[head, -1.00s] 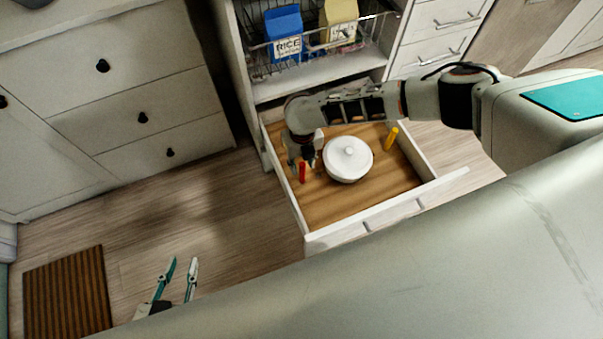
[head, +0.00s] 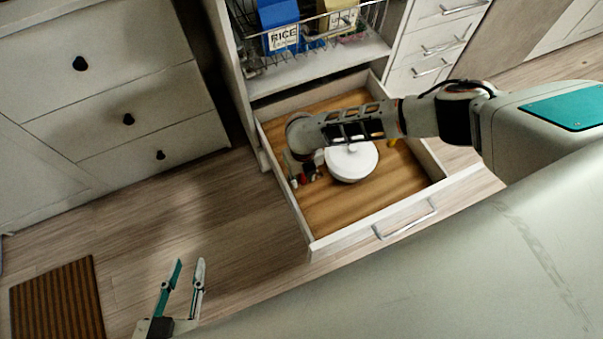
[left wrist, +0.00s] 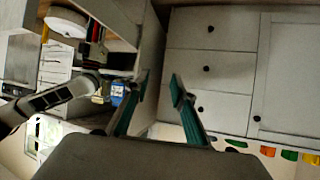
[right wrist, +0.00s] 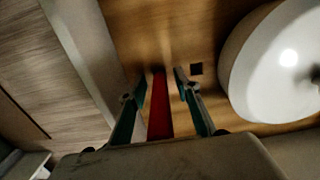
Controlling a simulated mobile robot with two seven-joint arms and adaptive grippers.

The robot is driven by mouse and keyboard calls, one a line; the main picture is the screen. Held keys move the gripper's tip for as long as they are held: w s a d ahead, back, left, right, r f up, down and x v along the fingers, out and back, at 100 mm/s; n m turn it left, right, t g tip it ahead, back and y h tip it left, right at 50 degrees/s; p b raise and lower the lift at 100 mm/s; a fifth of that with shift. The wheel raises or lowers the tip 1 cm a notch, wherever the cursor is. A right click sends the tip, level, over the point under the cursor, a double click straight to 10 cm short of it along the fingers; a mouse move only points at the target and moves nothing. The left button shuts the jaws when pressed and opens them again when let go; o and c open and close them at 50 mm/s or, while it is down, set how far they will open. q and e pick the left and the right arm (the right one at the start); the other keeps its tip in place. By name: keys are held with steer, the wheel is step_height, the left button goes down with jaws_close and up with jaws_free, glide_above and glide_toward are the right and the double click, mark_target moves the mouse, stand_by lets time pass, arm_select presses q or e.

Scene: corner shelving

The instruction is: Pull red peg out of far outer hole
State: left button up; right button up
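The red peg (right wrist: 159,108) stands in the drawer floor. In the right wrist view it rises between the two fingers of my right gripper (right wrist: 158,90). The fingers are open on either side of the peg, with small gaps visible. In the head view, my right gripper (head: 302,176) is low at the drawer's left side and hides most of the peg.
A white lidded pot (head: 352,163) stands in the drawer close to my right gripper; it fills the right of the right wrist view. A yellow peg (head: 392,141) is partly hidden behind my arm. The drawer's front wall (head: 345,239) and side walls surround them. Wire baskets hang above.

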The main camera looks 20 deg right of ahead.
arm_select(q)
steer(key=shift+s+a+f, duration=0.1)
steer(key=shift+s+f, duration=0.1)
steer(key=shift+f, duration=0.05)
steer(key=shift+s+f, duration=0.2)
stand_by(0.6)
arm_select(e)
steer(key=shift+c, duration=0.4)
jaws_close()
arm_select(q)
steer(key=shift+w+r, duration=0.15)
steer(key=shift+w, duration=0.05)
arm_select(e)
steer(key=shift+r, duration=0.1)
